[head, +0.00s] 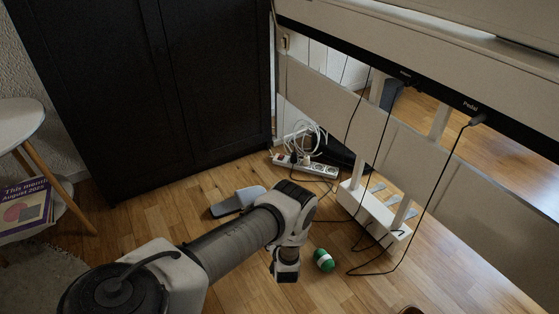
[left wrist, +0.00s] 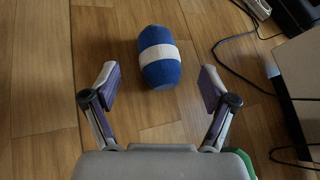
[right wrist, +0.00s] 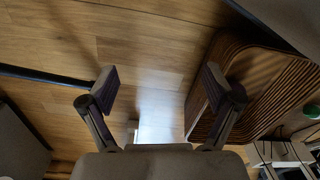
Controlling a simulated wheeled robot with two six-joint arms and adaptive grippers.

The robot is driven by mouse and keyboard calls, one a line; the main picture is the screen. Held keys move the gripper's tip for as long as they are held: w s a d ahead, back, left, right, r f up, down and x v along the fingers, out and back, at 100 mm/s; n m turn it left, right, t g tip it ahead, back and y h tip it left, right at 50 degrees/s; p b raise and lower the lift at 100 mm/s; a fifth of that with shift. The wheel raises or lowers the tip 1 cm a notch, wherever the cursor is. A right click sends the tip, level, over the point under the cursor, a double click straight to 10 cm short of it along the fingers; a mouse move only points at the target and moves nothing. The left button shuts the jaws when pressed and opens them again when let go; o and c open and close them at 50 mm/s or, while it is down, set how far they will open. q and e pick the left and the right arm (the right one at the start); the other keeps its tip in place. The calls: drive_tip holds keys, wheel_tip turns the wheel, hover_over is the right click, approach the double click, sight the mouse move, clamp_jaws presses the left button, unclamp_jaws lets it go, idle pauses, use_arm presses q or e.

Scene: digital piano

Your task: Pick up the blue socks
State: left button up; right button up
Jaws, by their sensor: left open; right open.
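The blue socks (left wrist: 158,57), a rolled bundle with a white band, lie on the wooden floor in the left wrist view. My left gripper (left wrist: 160,80) is open, with its fingers short of the bundle and to either side of its line. In the head view my left gripper (head: 285,271) points down near the floor, and the blue socks are not visible there, apparently hidden by my arm. My right gripper (right wrist: 162,84) is open and empty in the right wrist view and is outside the head view.
A green rolled bundle with a white band (head: 323,260) lies just right of my left gripper. A grey slipper (head: 237,201), a power strip (head: 305,166), black cables and the white piano stand (head: 374,216) are nearby. A ribbed wooden piece (right wrist: 240,88) is beside my right gripper.

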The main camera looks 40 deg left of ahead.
use_arm(q)
drive_tip(key=b+x, duration=0.2)
drive_tip(key=x, duration=0.1)
drive_tip(key=shift+w+a+f, duration=0.1)
drive_tip(key=shift+a+f, duration=0.1)
drive_tip(key=shift+f, duration=0.15)
drive_tip(key=shift+w+a, duration=0.2)
drive_tip(key=shift+r, duration=0.2)
drive_tip(key=c, duration=1.2)
